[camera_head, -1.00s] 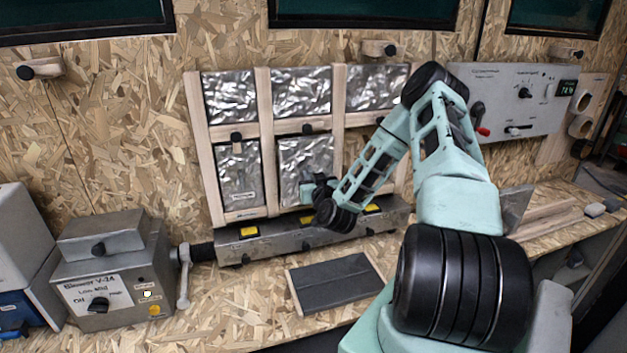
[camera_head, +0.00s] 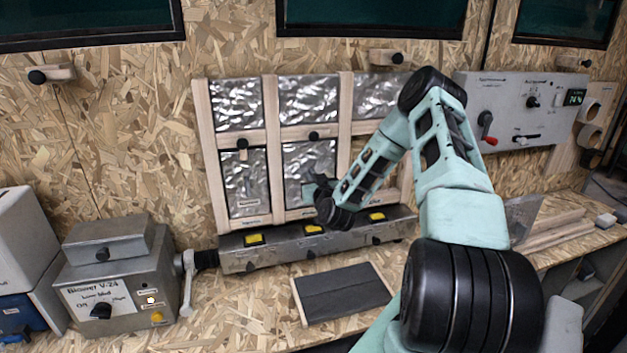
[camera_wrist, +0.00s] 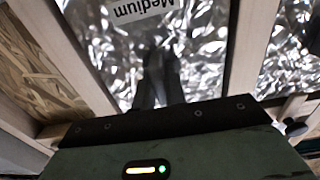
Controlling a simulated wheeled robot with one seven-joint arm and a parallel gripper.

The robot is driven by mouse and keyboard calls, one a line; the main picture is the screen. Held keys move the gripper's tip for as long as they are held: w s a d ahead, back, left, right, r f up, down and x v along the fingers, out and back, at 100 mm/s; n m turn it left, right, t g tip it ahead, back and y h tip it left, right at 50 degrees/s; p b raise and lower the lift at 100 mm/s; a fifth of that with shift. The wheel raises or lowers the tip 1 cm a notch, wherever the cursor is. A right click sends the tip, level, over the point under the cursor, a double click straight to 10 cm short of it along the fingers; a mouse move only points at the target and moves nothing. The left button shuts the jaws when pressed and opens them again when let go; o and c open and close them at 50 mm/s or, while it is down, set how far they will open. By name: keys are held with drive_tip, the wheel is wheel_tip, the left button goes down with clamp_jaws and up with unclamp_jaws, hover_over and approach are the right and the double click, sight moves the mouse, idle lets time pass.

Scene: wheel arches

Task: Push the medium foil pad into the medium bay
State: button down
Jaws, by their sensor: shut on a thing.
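The medium foil pad (camera_head: 300,165) is a crinkled silver sheet in the lower middle opening of the wooden frame (camera_head: 272,165). In the wrist view the pad (camera_wrist: 200,75) fills the space between two wooden strips, and its white "Medium" label (camera_wrist: 143,8) shows upside down at the top. My gripper (camera_head: 318,190) is at the pad's lower right part. In the wrist view the dark fingers (camera_wrist: 158,75) are close together against the foil, shut on the pad.
Other foil pads fill the upper openings (camera_head: 308,100) and the lower left opening (camera_head: 243,182). A metal bar with yellow labels (camera_head: 285,247) runs below the frame. A dark board (camera_head: 343,292) lies on the bench.

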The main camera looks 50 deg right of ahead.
drive_tip(key=shift+w+d, duration=0.1)
drive_tip(key=shift+w, duration=0.1)
idle(0.4)
drive_tip(key=c, duration=1.4)
unclamp_jaws()
drive_tip(key=shift+o, duration=0.2)
drive_tip(key=p+v, duration=0.8)
drive_tip(key=v, duration=1.7)
drive_tip(key=shift+s, duration=0.3)
